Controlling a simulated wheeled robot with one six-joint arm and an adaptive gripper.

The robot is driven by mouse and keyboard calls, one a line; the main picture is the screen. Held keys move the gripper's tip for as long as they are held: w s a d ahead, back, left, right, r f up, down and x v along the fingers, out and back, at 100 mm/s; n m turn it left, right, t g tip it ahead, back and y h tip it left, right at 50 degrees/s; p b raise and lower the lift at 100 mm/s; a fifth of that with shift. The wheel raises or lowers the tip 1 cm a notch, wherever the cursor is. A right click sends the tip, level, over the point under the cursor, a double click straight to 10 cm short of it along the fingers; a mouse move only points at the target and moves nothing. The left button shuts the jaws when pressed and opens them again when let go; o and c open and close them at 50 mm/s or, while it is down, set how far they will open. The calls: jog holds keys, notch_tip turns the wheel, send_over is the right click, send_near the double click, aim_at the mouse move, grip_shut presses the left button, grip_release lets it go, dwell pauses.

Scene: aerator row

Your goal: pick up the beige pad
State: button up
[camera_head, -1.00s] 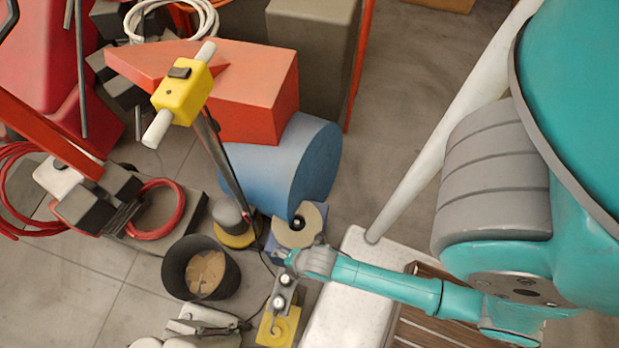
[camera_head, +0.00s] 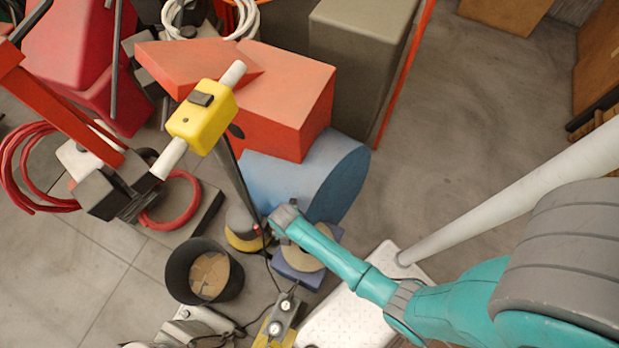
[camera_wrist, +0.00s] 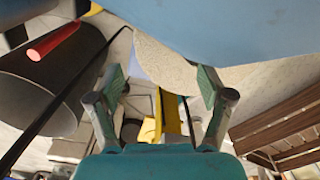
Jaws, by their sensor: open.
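The beige pad (camera_head: 308,254) is a round, flat disc on a blue base (camera_head: 298,272), partly hidden behind my arm in the head view. In the wrist view the beige pad (camera_wrist: 168,68) shows as a pale curved sheet between and beyond my fingertips. My gripper (camera_wrist: 162,84) is open, with its two green-padded fingers spread and nothing visibly held. In the head view my arm's end reaches over the pad's upper left side; the fingers are hidden there. I cannot tell whether they touch the pad.
A blue rounded body (camera_head: 335,180) stands just behind the pad, below an orange-red box (camera_head: 290,95). A black bucket (camera_head: 180,265) with tan pieces stands left. A grey switch box (camera_head: 283,308) lies in front. A white speckled platform (camera_head: 350,315) is at right.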

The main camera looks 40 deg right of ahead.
jog(key=shift+a+f, duration=0.15)
jog(key=shift+f, duration=3.35)
jog(key=shift+c, duration=0.3)
jog(key=c, duration=0.9)
